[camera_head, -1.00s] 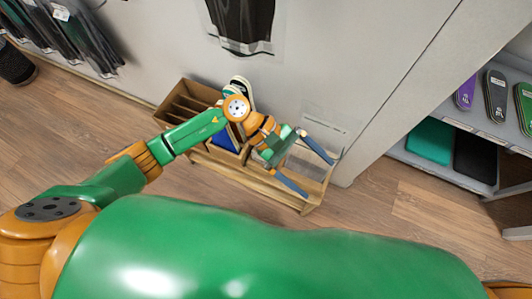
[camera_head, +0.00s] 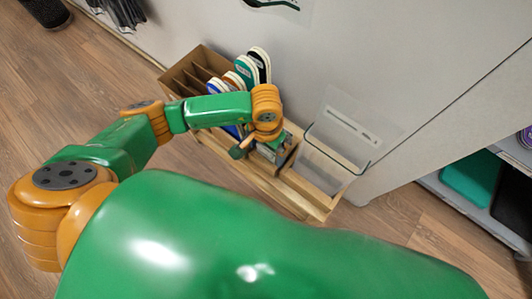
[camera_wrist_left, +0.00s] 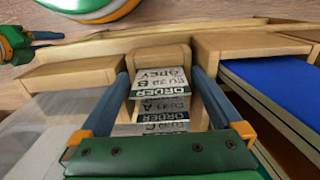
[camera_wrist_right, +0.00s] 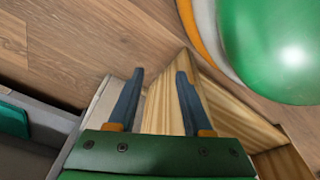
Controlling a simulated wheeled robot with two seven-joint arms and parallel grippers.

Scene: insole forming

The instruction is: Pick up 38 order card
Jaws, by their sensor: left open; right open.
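Several order cards (camera_wrist_left: 160,82) with dark green "ORDER" bands stand one behind another in a wooden slot in the left wrist view. The front card's size line is small and upside down, and I cannot read its number surely. My left gripper (camera_wrist_left: 160,73) is open, with one blue finger on each side of the cards. In the head view the left gripper (camera_head: 265,150) is over the wooden stand (camera_head: 312,205), and its fingers and the cards are mostly hidden. My right gripper (camera_wrist_right: 157,75) is open and empty, above a wooden edge and the floor.
Insoles (camera_head: 250,68) stand in the stand's back left compartments. A clear upright panel (camera_head: 340,150) rises at its right end. A grey shelf (camera_head: 470,205) stands at the right; the wall is close behind.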

